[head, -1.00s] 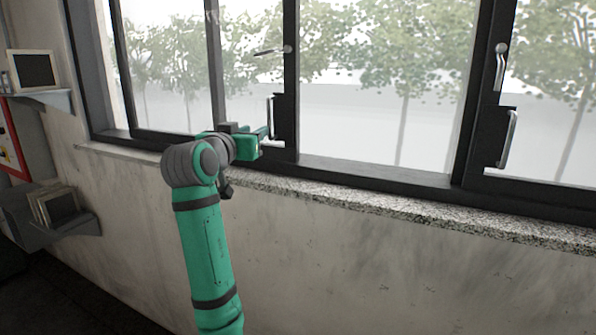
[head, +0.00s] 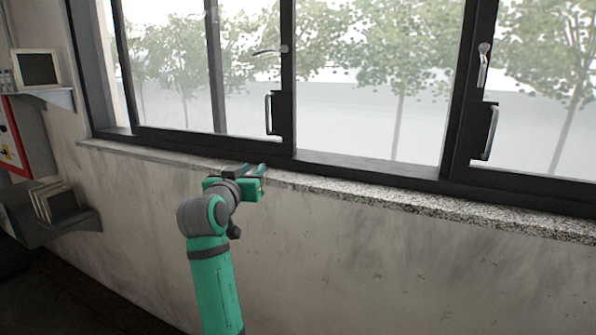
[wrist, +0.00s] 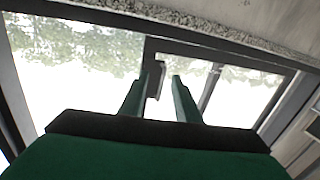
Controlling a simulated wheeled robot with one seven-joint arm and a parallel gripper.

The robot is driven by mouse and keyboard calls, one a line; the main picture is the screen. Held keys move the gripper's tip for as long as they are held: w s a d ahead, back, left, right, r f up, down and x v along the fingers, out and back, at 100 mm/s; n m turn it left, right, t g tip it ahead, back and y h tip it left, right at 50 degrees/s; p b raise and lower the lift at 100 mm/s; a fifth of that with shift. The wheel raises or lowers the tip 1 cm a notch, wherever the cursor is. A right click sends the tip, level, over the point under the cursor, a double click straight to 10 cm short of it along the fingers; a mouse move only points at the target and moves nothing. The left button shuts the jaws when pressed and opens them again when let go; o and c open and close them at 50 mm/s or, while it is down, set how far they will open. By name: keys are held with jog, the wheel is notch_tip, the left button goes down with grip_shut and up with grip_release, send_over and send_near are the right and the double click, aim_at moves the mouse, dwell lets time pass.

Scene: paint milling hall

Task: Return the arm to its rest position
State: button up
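My arm stands in the lower middle of the head view. My gripper (head: 253,170) is at the height of the stone sill, below the left window's pull handle (head: 268,114) and apart from it. In the wrist view my gripper (wrist: 161,78) shows two green fingers spread apart. Nothing is held between them. The window frame with a dark handle part (wrist: 156,84) shows beyond the gap.
The granite sill (head: 400,200) runs along under the windows. A lever handle (head: 270,50) lies about level; another, on the right (head: 484,62), points down. A right pull handle (head: 490,132) is farther off. Wall shelves (head: 62,222) stand at left. The wall below the sill is bare.

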jog(key=s+d+f+n+y, duration=0.1)
jog(key=s+f, duration=0.1)
jog(key=f, duration=1)
jog(key=s+d+f+n+y, duration=0.1)
jog(key=s+f, duration=0.1)
jog(key=f, duration=0.9)
jog(key=s+d+f+n+g+y, duration=0.1)
jog(key=s+d+f, duration=0.1)
jog(key=s+f, duration=0.75)
jog(key=s+d+f+y, duration=0.1)
jog(key=s+f, duration=0.6)
jog(key=f, duration=0.6)
jog(key=s+d+f, duration=0.2)
jog(key=s+f, duration=0.2)
jog(key=s, duration=0.7)
jog(key=s+d+f, duration=0.2)
jog(key=s+f, duration=0.2)
jog(key=s, duration=0.7)
jog(key=s+d+r, duration=0.1)
jog(key=s+r, duration=0.2)
jog(key=s, duration=0.7)
jog(key=s+d+r+m+g, duration=0.1)
jog(key=s+d+r, duration=0.1)
jog(key=s, duration=0.9)
jog(key=shift+s+r+h, duration=0.2)
jog(key=shift+r+h, duration=0.1)
jog(key=shift+r, duration=0.1)
